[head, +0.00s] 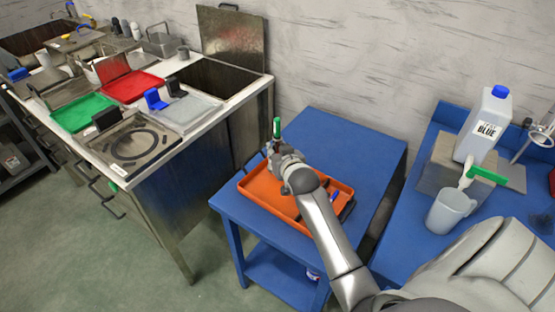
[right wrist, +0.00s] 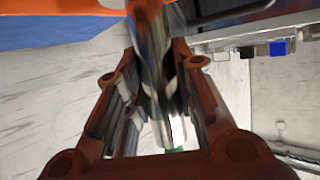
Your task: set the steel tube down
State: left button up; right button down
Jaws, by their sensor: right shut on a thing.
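My right gripper (head: 279,158) is over the left part of the orange tray (head: 338,187) on the small blue table. It is shut on the steel tube (right wrist: 155,60), which shows shiny and blurred between the fingers in the right wrist view. In the head view a green part (head: 276,127) sticks up above the gripper, seemingly the tube's upper end. The tube looks roughly upright. Its other end runs towards the tray's orange edge in the wrist view; I cannot tell whether they touch. My left gripper is not in view.
The blue table (head: 350,142) has bare room behind the tray. Dark items lie at the tray's right, partly behind my arm. On the right blue bench stand a white jug (head: 486,125) and a grey beaker (head: 449,210). A steel counter (head: 130,150) with coloured trays is at left.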

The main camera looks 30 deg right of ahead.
jog(key=shift+f, duration=1.55)
jog(key=shift+f, duration=0.15)
jog(key=c, duration=1.2)
grip_release()
jog(key=shift+s+r, duration=0.1)
jog(key=shift+r, duration=0.1)
jog(key=v, duration=1.2)
jog(key=shift+p, duration=0.35)
